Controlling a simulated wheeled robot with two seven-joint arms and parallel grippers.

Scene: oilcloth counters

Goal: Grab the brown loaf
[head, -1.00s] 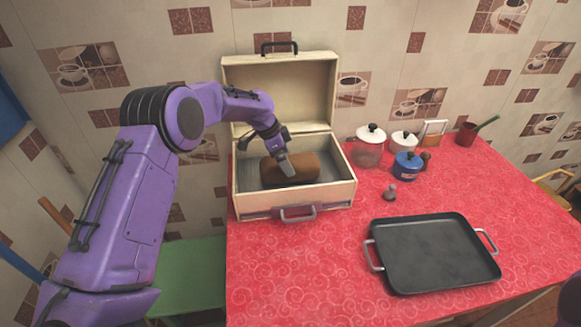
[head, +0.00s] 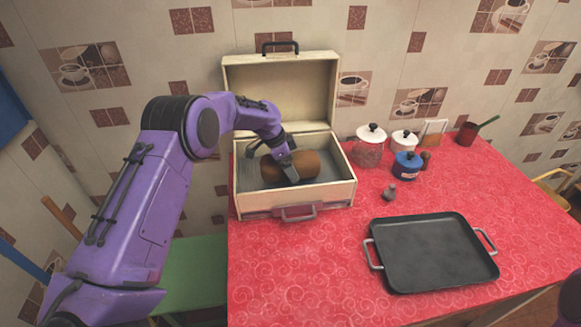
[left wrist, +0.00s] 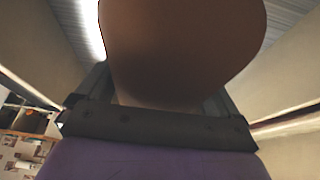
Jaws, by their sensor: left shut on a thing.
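The brown loaf (head: 308,164) lies inside the open cream case (head: 244,205), whose lid stands up at the back. My left gripper (head: 290,175) reaches down into the case and is shut on the loaf near its middle. In the left wrist view the loaf (left wrist: 180,45) fills the upper middle, between the two fingers of my left gripper (left wrist: 160,95). The fingertips are hidden behind the loaf there. I cannot tell whether the loaf touches the case floor. My right gripper is not in view.
A black tray (head: 435,255) with two handles lies at the front right of the red counter (head: 290,270). The counter in front of the case is clear.

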